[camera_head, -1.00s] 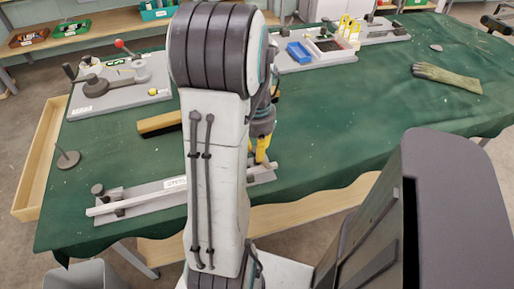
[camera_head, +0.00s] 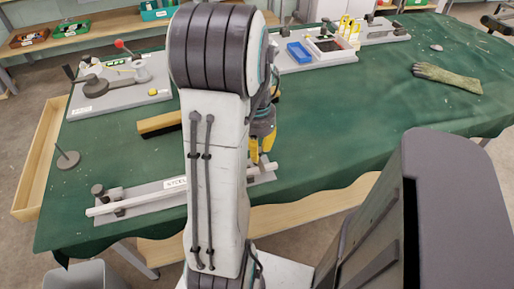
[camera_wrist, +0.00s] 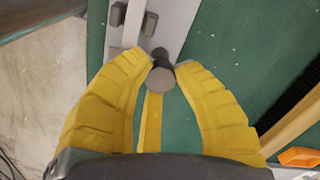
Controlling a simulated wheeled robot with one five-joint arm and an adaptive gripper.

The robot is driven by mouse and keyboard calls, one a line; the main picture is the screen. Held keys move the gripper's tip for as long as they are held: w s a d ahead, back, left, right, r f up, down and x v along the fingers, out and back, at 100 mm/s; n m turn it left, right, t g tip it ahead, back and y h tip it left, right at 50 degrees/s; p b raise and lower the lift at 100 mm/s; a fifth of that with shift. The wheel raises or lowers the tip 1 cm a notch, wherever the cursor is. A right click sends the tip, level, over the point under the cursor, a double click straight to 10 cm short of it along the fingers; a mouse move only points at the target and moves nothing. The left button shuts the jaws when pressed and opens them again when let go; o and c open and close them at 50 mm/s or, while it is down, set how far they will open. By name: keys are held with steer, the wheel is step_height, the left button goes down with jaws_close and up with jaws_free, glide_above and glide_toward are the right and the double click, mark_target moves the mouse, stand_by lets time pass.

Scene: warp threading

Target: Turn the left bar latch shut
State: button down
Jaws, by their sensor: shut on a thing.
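The bar fixture (camera_head: 150,207) is a grey board with a pale bar (camera_head: 140,200) along it, near the table's front edge. A dark round-knobbed latch (camera_head: 98,190) stands at its left end in the head view. My gripper (camera_wrist: 163,68) is at the fixture's right end in that view, partly hidden by my arm. In the wrist view, its yellow fingers are shut on a grey round latch knob (camera_wrist: 161,79) beside the board. A yellow strip (camera_wrist: 152,122) shows between the fingers below the knob. I cannot tell how far this latch is turned.
A brush (camera_head: 158,125) lies behind the fixture. A board with a red-knobbed lever (camera_head: 120,88) stands at back left. A blue tray (camera_head: 299,52) and a glove (camera_head: 447,78) lie further right.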

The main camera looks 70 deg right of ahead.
steer(key=shift+a+f, duration=0.1)
steer(key=shift+a, duration=0.1)
steer(key=c, duration=0.9)
jaws_free()
steer(key=shift+d, duration=0.1)
steer(key=shift+r, duration=0.2)
step_height(320, 180, up, 12)
steer(key=shift+f, duration=0.15)
